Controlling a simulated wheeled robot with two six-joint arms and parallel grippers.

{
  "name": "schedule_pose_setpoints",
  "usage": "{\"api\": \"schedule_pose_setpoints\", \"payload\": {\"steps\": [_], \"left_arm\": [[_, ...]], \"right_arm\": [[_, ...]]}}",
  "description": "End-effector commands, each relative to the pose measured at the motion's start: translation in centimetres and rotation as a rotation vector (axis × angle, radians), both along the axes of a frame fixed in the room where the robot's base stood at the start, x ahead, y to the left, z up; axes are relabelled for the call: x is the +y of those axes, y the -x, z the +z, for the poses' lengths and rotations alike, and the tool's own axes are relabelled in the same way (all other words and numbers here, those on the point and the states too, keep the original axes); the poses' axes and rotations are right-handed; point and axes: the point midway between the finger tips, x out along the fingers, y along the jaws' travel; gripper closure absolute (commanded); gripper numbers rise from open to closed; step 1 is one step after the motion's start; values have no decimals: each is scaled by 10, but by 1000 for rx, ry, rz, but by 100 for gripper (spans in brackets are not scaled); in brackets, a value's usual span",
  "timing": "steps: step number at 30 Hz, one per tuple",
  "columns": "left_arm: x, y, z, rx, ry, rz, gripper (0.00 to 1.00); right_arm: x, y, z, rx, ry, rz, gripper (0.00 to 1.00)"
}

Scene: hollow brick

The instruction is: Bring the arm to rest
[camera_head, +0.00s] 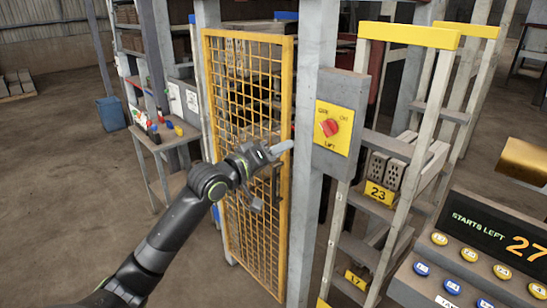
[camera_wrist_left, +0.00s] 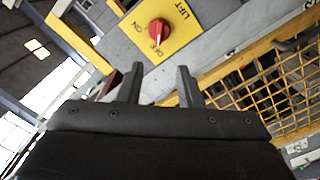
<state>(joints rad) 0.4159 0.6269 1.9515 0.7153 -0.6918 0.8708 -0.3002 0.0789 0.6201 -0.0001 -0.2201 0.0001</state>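My left arm reaches in from the lower left in the head view. Its gripper (camera_head: 281,148) is in front of the grey post, left of the lift switch. In the left wrist view the two fingers (camera_wrist_left: 159,82) stand apart with nothing between them. The lift switch is a red knob (camera_head: 329,127) on a yellow plate (camera_head: 341,144). It also shows beyond the fingertips in the wrist view (camera_wrist_left: 159,31), where its white mark points toward the OFF label. The gripper appears clear of the knob. My right gripper is in neither view.
A yellow mesh gate (camera_head: 251,238) stands behind my left forearm. A rack (camera_head: 432,118) holding hollow bricks above a "23" label (camera_head: 379,193) is right of the switch. A button console (camera_head: 470,262) reads "STARTS LEFT 27". A small table (camera_head: 160,141) stands left; floor is open there.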

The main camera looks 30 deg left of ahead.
Motion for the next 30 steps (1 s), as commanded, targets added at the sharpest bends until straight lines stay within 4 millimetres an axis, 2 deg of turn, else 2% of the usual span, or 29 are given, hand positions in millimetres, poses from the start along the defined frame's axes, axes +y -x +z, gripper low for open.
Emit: {"api": "schedule_pose_setpoints", "payload": {"steps": [7, 23, 26, 29, 30], "left_arm": [[4, 14, 0, 0, 0, -1, 67], [6, 13, -3, 4, 0, 3, 67], [16, 7, -27, 31, -12, 35, 67], [36, -4, -77, 89, -41, 97, 67], [46, -7, -103, 120, -58, 126, 67]], "right_arm": [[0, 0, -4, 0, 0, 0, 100], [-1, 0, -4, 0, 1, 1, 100], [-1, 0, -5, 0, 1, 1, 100], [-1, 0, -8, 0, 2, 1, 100], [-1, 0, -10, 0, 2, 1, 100]]}}
